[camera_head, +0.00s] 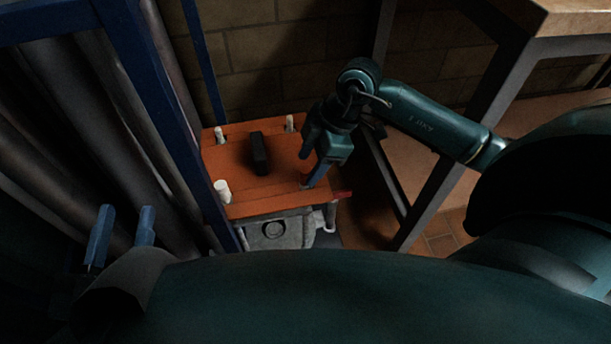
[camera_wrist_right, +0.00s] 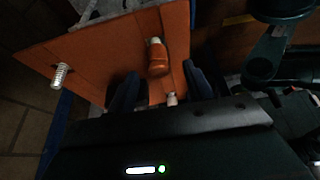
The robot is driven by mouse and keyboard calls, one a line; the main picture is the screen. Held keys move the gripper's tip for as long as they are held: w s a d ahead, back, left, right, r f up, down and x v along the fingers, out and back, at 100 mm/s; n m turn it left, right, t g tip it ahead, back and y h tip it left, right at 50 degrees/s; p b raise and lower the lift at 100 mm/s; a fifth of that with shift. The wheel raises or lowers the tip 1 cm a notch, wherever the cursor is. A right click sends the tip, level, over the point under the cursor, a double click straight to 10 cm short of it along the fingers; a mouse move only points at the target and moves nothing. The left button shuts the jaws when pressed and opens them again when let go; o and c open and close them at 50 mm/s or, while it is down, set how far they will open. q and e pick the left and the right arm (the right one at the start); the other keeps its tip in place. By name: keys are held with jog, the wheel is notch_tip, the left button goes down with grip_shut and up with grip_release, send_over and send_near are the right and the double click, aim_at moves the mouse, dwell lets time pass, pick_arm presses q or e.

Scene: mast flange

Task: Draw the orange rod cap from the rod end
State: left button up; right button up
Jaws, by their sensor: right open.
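The orange rod cap (camera_wrist_right: 158,64) is a short cylinder with a pale end, in the right wrist view over the orange plate (camera_wrist_right: 105,52). My right gripper (camera_wrist_right: 160,78) is open. Its two blue fingers stand either side of the cap's line, with gaps on both sides. In the head view my right gripper (camera_head: 318,178) is at the front right corner of the orange plate (camera_head: 240,185), and I cannot make out the cap there. My left gripper (camera_head: 122,232) is open and empty at the lower left, away from the plate.
White rod ends (camera_head: 222,191) stand at other plate corners; one looks threaded in the right wrist view (camera_wrist_right: 62,75). A black block (camera_head: 260,153) sits mid-plate. A grey housing (camera_head: 278,230) is below. Blue posts and large pipes (camera_head: 75,90) crowd the left; a table frame (camera_head: 460,130) stands right.

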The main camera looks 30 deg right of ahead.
jog(key=x, duration=0.2)
jog(key=shift+w+a+f+b, duration=0.15)
jog(key=shift+f+b, duration=0.15)
jog(key=shift+b, duration=0.05)
pick_arm(q)
jog(key=shift+w+r+m+t+h, duration=0.25)
jog(key=shift+r+m+t+h, duration=0.15)
jog(key=shift+r, duration=0.4)
pick_arm(e)
jog(key=shift+c, duration=0.2)
pick_arm(q)
jog(key=shift+f, duration=0.1)
pick_arm(e)
jog(key=c, duration=1)
